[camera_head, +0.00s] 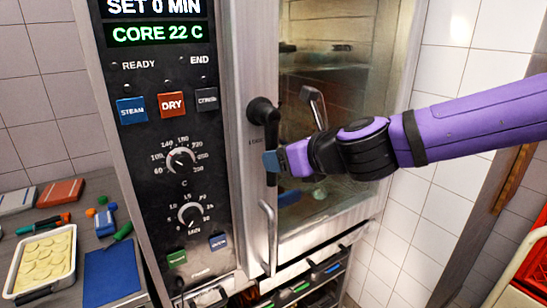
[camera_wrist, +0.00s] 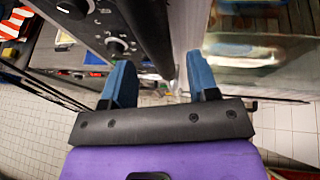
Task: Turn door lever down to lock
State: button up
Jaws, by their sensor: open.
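The door lever (camera_head: 271,140) is a black bar on a round black hub at the left edge of the oven door (camera_head: 330,215). It hangs nearly straight down. My gripper (camera_head: 271,162) is at the lower part of the lever, reaching in from the right. In the wrist view my gripper (camera_wrist: 160,60) has its two blue fingers spread apart, with the dark lever (camera_wrist: 150,38) between them. I cannot tell whether either finger touches it. The fingers and wrist hide part of the door behind them.
The control panel (camera_head: 180,150) with buttons and dials is left of the door. A steel handle (camera_head: 268,235) stands below the lever. A tray of dumplings (camera_head: 42,262) and a blue board (camera_head: 108,275) lie on the left counter. White tiled wall (camera_head: 445,65) is at the right.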

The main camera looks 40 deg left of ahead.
jog(key=v, duration=0.6)
jog(key=shift+d, duration=0.35)
jog(key=shift+r, duration=0.1)
jog(key=w+d+f+n+t+h, duration=0.1)
jog(key=w+d+f+n+h, duration=0.2)
jog(key=d, duration=0.4)
jog(key=d+f+n+h, duration=0.2)
jog(key=d+n, duration=0.4)
jog(key=d, duration=0.1)
jog(key=w+d+f+n+t+h, duration=0.1)
jog(key=w+d+f+n+h, duration=0.2)
jog(key=d, duration=0.4)
jog(key=s+d+r+n+t+h, duration=0.1)
jog(key=s+d+r+n+h, duration=0.15)
jog(key=d, duration=0.55)
jog(key=s+d+r+n+h, duration=0.1)
jog(key=s+d+r+n, duration=0.2)
jog(key=d, duration=0.5)
jog(key=s+d+r+n+h, duration=0.1)
jog(key=s+d+r, duration=0.1)
jog(key=s+d, duration=0.3)
jog(key=s+d+r+n, duration=0.2)
jog(key=s+d, duration=0.3)
jog(key=d, duration=0.6)
jog(key=shift+s+r+h, duration=0.2)
jog(key=shift+r+h, duration=0.1)
jog(key=shift+h, duration=0.05)
